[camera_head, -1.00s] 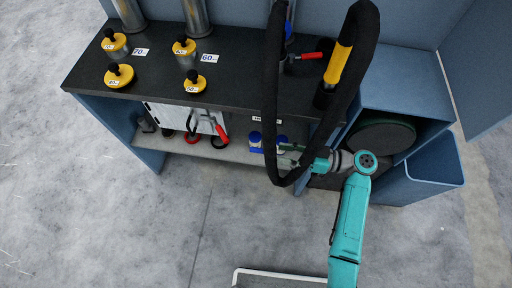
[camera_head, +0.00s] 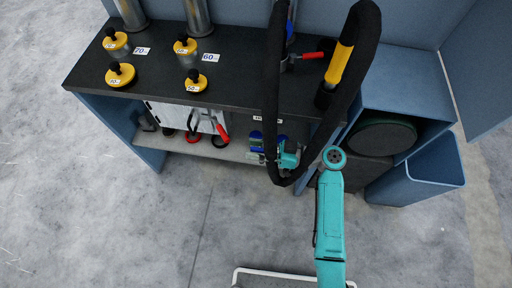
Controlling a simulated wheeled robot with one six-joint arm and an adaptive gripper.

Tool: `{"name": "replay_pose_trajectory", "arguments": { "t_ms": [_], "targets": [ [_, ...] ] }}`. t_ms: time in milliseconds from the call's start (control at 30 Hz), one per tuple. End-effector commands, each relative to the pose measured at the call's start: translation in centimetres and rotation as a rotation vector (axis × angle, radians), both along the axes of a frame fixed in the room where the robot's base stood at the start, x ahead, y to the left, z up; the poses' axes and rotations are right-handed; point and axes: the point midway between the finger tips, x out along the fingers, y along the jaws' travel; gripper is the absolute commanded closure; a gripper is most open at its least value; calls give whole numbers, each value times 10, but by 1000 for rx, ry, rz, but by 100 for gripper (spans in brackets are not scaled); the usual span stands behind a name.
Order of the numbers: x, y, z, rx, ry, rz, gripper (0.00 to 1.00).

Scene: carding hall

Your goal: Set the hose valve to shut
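The hose valve, with a red lever (camera_head: 309,56), sits at the back right of the dark bench top. The lever points to the right, across the upright pipe (camera_head: 290,38) beside it. The thick black hose (camera_head: 272,85) loops down in front of the bench, near the valve. My gripper (camera_head: 270,158) is low in front of the bench, near the lower shelf and far below the valve. The hose loop hides part of it, and its fingers are too small to read. My teal arm comes up from the bottom right.
Yellow-topped weights (camera_head: 120,75) and number labels stand on the bench's left half. The lower shelf (camera_head: 190,147) holds red-handled tools (camera_head: 220,131) and blue-lidded jars (camera_head: 256,138). A blue bin (camera_head: 435,172) is at the right.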

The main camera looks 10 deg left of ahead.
Motion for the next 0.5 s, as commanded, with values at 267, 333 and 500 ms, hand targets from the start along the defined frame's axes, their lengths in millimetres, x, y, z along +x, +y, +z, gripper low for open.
{"name": "replay_pose_trajectory", "arguments": {
  "t_ms": [267, 333, 500],
  "targets": [
    [0, 0, 0, 0, 0, 0, 100],
    [0, 0, 0, 0, 0, 0, 100],
    [7, 0, 0, 0, 0, 0, 100]
  ]
}}
